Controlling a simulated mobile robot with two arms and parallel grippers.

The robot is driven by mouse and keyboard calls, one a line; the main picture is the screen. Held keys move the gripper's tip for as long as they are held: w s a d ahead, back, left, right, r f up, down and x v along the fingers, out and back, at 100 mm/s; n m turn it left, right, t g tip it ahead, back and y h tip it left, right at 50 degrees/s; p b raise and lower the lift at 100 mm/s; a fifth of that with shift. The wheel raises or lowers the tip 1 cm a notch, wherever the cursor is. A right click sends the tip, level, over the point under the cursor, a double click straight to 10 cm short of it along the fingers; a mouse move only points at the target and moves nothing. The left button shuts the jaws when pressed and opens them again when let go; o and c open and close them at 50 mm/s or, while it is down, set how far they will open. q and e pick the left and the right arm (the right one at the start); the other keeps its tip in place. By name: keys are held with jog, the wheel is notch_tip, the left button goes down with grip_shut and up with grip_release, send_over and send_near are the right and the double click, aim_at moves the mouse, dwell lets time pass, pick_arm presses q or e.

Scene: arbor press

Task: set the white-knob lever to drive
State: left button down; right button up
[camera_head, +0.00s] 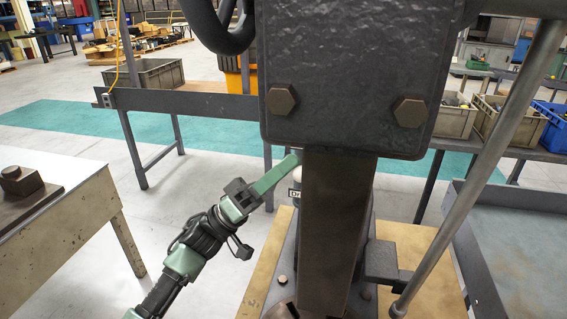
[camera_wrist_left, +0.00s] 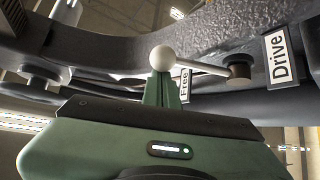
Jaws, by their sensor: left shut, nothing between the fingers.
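The white-knob lever shows in the left wrist view: its round white knob (camera_wrist_left: 162,58) is on the left, and its pale rod (camera_wrist_left: 205,67) runs right to a dark pivot (camera_wrist_left: 238,68). The rod passes just above the "Free" label (camera_wrist_left: 184,86). The "Drive" label (camera_wrist_left: 281,58) is right of the pivot. My left gripper (camera_wrist_left: 161,88) is shut and empty, its green fingertips right at the knob in the picture; I cannot tell whether they touch. In the head view, my left gripper (camera_head: 294,158) reaches beside the press column (camera_head: 334,225); the lever is hidden there.
The press's heavy head (camera_head: 350,60) and a slanted steel bar (camera_head: 490,150) fill the middle and right. A worn table (camera_head: 60,240) with a metal block stands at left. Grey bins (camera_head: 147,76) sit on benches behind. Floor is open between the left table and the press.

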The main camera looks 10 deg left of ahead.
pick_arm(q)
notch_tip(320, 180, down, 9)
jog(key=m+g+h+b, duration=0.3)
jog(key=m+g+b, duration=1.3)
jog(key=b, duration=0.3)
jog(key=shift+s+r+m+h+b, duration=0.2)
jog(key=shift+m+h+b, duration=0.15)
jog(key=shift+m, duration=0.25)
jog(key=shift+f, duration=0.1)
